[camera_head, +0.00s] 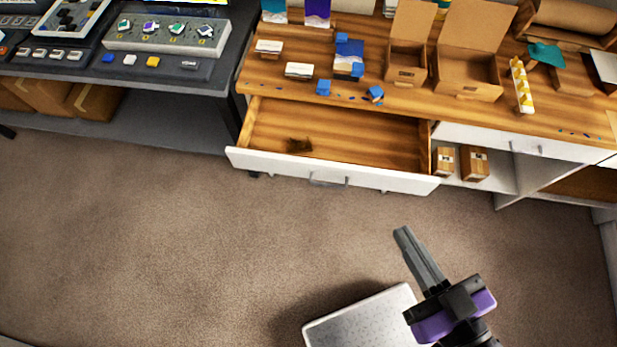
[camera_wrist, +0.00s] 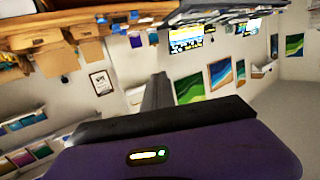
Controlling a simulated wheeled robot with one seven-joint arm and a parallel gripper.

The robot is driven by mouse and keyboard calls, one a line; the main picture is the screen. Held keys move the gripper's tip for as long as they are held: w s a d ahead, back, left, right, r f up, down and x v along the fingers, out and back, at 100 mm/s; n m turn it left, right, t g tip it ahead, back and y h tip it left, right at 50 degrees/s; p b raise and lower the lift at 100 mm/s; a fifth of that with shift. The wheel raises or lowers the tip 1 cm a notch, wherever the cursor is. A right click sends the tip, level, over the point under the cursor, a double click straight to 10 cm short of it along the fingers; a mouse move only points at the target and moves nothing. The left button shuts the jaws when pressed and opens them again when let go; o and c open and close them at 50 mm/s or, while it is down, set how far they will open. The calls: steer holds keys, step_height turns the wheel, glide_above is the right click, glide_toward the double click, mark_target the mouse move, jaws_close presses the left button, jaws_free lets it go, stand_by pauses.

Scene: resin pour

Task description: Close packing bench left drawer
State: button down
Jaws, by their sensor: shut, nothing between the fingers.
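The packing bench left drawer (camera_head: 332,180) is pulled well out from under the wooden bench top (camera_head: 420,97). It has a white front with a grey handle (camera_head: 328,180) and a wooden inside. My gripper (camera_head: 402,231) is in front of the bench, over the carpet, below and to the right of the drawer front in the head view. Its fingers are together and empty, apart from the drawer. In the wrist view the shut fingers (camera_wrist: 157,92) point at the room; I cannot make out the drawer there.
Open cardboard boxes (camera_head: 468,75), blue items and cards stand on the bench top. A white drawer (camera_head: 500,137) at the right looks shut, above a shelf with small boxes (camera_head: 474,163). A dark table (camera_head: 150,79) stands at the left. The carpet (camera_head: 180,250) before the drawer is clear.

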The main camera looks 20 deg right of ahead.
steer(key=w+a+f+m+t+h+b, duration=0.1)
steer(key=w+a+f+m+t+b, duration=0.5)
steer(key=w+a+f+m+b, duration=1.15)
steer(key=m+g+h+b, duration=0.1)
steer(key=m+g+h, duration=0.5)
steer(key=m+h, duration=0.15)
glide_toward(301, 171)
steer(key=shift+n+h, duration=0.35)
steer(key=shift+n, duration=0.15)
steer(key=p+x, duration=0.1)
steer(key=x, duration=0.6)
steer(key=shift+a+p, duration=0.2)
steer(key=shift+p, duration=0.1)
steer(key=shift+w+d, duration=0.1)
steer(key=shift+w, duration=0.05)
